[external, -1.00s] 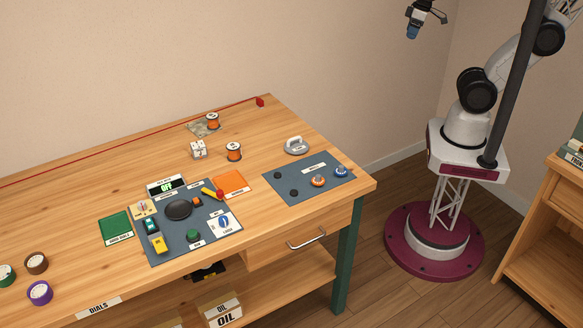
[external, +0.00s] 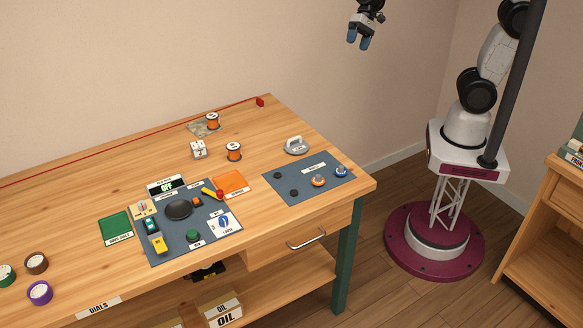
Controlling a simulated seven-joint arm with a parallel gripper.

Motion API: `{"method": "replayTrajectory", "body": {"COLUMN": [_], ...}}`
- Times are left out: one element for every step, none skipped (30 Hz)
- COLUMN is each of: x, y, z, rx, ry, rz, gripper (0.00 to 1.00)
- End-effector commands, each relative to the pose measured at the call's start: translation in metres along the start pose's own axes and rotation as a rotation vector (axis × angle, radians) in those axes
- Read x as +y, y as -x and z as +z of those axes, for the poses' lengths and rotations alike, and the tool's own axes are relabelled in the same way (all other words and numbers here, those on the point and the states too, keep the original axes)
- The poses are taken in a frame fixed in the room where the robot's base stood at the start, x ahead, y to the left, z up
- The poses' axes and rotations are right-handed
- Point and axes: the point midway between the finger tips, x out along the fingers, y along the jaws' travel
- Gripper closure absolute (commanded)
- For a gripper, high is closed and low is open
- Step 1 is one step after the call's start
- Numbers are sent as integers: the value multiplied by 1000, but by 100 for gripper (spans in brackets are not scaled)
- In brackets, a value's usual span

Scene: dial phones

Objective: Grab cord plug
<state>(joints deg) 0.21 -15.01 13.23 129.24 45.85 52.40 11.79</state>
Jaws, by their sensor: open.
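A thin red cord (external: 150,133) runs along the back of the wooden table. Its right end meets a small red block (external: 260,102) at the table's back right corner. I cannot tell whether this block is the cord plug or a holder, and no other plug is clear. My gripper (external: 358,43) is open and empty, with blue fingertips pointing down. It hangs in the air high above and to the right of the red block, well apart from the table.
A blue-grey panel (external: 184,238) with dials and switches lies on the table (external: 80,215). A smaller mat (external: 300,196) with knobs lies at right. The table's left middle is clear.

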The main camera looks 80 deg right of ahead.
Motion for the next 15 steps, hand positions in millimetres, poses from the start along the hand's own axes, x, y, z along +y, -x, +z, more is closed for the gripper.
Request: {"method": "replayTrajectory", "body": {"x": [-7, -12, -18, -22, -27, -33, -37, -41, -47, -50, -54, -59, -62, -66, -70], "y": [-9, -13, -20, -24, -28, -34, -39, -44, -50, -55, -59, -66, -71, -76, -82], "z": [-10, -15, -22, -27, -32, -39, -45, -51, -58, -64, -70, -78, -84, -90, -98], "rx": [-16, -23, -34, -42, -49, -60, -67, -75, -85, -92, -99, -109, -116, -122, -131], "ry": [-44, -71, -108, -134, -160, -196, -225, -253, -288, -316, -344, -381, -410, -437, -474], "rz": [-22, -37, -57, -72, -87, -107, -121, -136, -155, -169, -184, -203, -216, -230, -248], "gripper": [30, 30, 30, 30, 30, 30, 30, 30, 30, 30, 30, 30, 30, 30, 30]}}
